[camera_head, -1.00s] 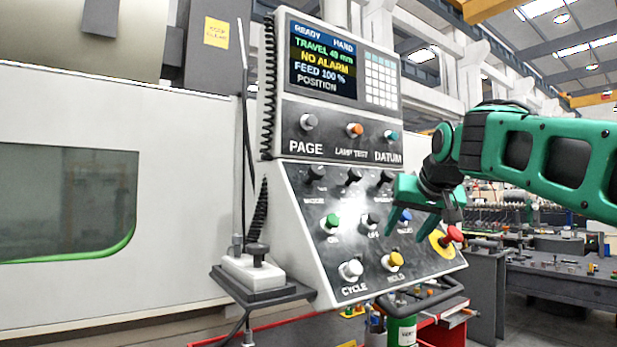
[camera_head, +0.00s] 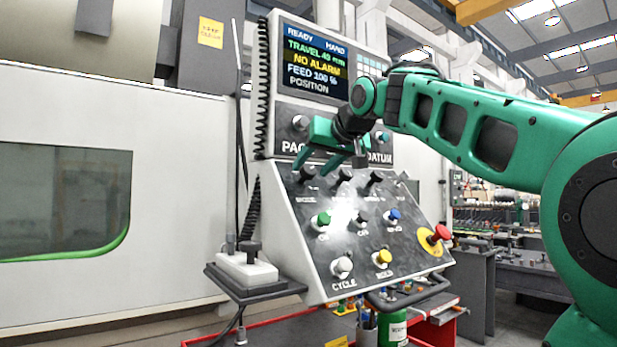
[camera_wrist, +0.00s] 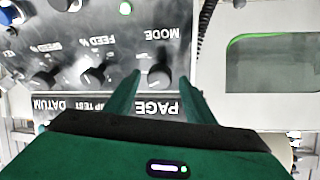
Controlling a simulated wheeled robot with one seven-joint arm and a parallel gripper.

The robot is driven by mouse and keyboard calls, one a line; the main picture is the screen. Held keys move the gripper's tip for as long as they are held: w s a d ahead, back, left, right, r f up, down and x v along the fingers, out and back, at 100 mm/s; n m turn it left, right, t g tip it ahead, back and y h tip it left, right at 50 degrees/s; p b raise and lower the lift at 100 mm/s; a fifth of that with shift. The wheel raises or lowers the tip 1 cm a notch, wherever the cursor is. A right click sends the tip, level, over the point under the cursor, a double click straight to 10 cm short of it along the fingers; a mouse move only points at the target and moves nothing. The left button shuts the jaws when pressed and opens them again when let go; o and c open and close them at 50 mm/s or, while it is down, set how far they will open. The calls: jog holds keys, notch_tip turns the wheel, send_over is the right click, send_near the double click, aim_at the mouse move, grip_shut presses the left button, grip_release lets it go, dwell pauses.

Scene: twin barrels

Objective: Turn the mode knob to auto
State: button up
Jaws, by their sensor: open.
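The mode knob (camera_head: 307,174) is a black knob at the left end of the upper row on the sloped panel, above the label MODE. In the wrist view, which is upside down, the mode knob (camera_wrist: 157,83) appears between my two fingertips. My green gripper (camera_head: 316,165) is open, with its fingers pointing down at the mode knob. I cannot tell whether the fingers touch it. The knob's pointer and its position marks are too small to read. The screen (camera_head: 316,62) reads READY, HAND and NO ALARM.
Two more black knobs (camera_head: 344,175) (camera_head: 376,178) stand right of the mode knob. Below are green (camera_head: 323,219), blue, white and yellow buttons and a red emergency stop (camera_head: 440,233). The PAGE knob (camera_head: 300,123) is just above. A vertical coiled cable (camera_head: 263,90) runs along the panel's left edge.

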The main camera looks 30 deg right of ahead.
aim_at(310, 169)
jog(key=shift+x, duration=1.75)
